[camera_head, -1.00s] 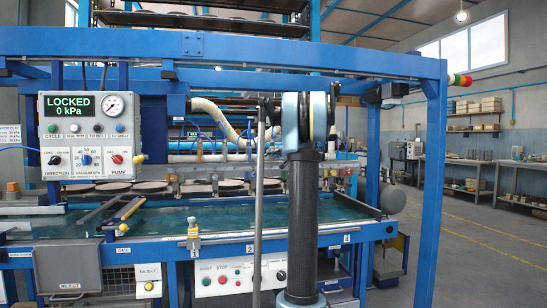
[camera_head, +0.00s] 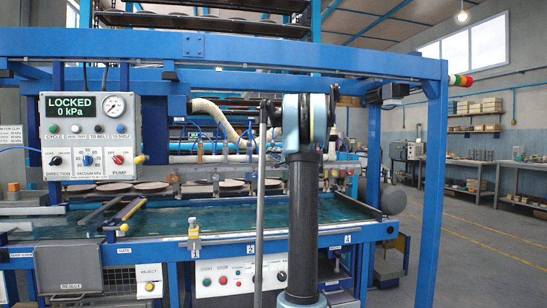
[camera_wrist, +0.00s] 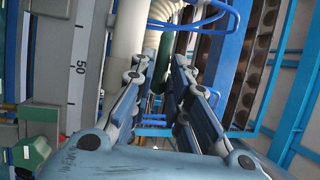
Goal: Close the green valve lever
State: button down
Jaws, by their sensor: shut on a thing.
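My gripper (camera_wrist: 160,90) shows in the wrist view, with one blue-grey finger on each side of a narrow gap. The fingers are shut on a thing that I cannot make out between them. A pale pipe (camera_wrist: 126,40) and a dark green ribbed hose (camera_wrist: 166,45) stand behind the fingertips. A green part (camera_wrist: 28,152) sits at the lower left, apart from the fingers; I cannot tell whether it is the valve lever. In the head view my arm stands in front of the machine and hides part of it. I cannot make out a green lever there.
In the head view a control panel (camera_head: 90,136) reads LOCKED, 0 kPa. A blue frame post (camera_head: 431,200) stands at the right.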

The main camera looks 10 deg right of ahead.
jog(key=c, duration=1.6)
grip_release()
jog(key=shift+w+d+f, duration=0.1)
jog(key=shift+f, duration=0.05)
jog(key=shift+c, duration=0.2)
jog(key=v, duration=1.2)
